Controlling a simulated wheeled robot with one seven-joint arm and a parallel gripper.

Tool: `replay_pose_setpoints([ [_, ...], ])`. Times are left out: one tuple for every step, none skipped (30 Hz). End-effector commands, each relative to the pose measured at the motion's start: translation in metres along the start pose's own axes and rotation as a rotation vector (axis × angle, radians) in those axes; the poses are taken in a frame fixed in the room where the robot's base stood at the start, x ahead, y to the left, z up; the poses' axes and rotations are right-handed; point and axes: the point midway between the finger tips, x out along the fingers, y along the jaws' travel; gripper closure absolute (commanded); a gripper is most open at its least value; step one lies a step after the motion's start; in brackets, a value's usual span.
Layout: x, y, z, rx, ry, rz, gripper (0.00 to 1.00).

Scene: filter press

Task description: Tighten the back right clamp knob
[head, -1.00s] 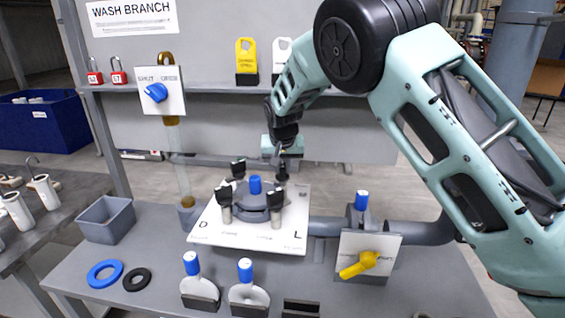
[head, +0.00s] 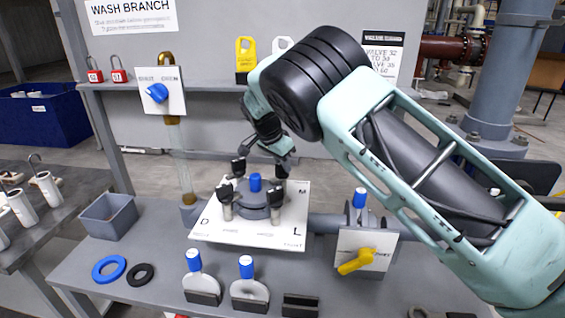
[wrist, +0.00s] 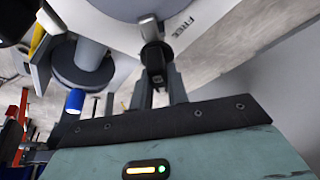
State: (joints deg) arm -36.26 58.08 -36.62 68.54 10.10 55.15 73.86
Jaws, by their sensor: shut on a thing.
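The filter housing (head: 257,203) stands on a white plate (head: 222,229), with a blue-capped post on top and black clamp knobs around it. The back right clamp knob (head: 281,172) is partly hidden under my gripper (head: 283,162), which comes down on it from above. In the wrist view the black knob (wrist: 152,57) sits between the two fingers of my gripper (wrist: 158,85), which are shut on it. The back left knob (head: 238,165), front left knob (head: 225,191) and front right knob (head: 275,197) stand free.
A yellow-handled valve (head: 357,262) and a blue-capped post (head: 360,197) stand right of the plate. Blue-topped fittings (head: 194,260), a blue ring (head: 109,268), a black ring (head: 140,273) and a grey bin (head: 109,216) lie around the bench. A shelf runs behind.

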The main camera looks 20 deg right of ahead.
Motion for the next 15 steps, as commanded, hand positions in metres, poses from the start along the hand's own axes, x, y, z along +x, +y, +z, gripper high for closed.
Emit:
replay_pose_setpoints([
  [-0.0008,-0.0008,-0.0007,0.020,0.001,0.005,1.00],
  [-0.0008,-0.0006,-0.0007,0.031,0.000,0.011,1.00],
  [-0.0007,-0.0005,-0.0008,0.045,0.000,0.017,1.00],
  [-0.0007,-0.0006,-0.0008,0.053,0.001,0.020,1.00],
  [-0.0007,-0.0007,-0.0008,0.061,0.001,0.022,1.00],
  [-0.0006,-0.0006,-0.0008,0.071,0.001,0.027,1.00],
  [-0.0004,-0.0004,-0.0008,0.076,0.000,0.030,1.00],
  [-0.0004,-0.0002,-0.0008,0.081,0.000,0.032,1.00],
  [-0.0003,-0.0001,-0.0008,0.086,0.000,0.034,1.00],
  [-0.0003,-0.0001,-0.0008,0.090,0.000,0.036,1.00],
  [-0.0003,-0.0001,-0.0008,0.093,0.000,0.037,1.00],
  [-0.0003,-0.0001,-0.0007,0.095,0.000,0.038,1.00],
  [-0.0003,-0.0001,-0.0008,0.097,0.000,0.038,1.00],
  [-0.0003,-0.0001,-0.0008,0.098,0.000,0.038,1.00],
  [-0.0003,-0.0001,-0.0008,0.099,0.000,0.039,1.00],
])
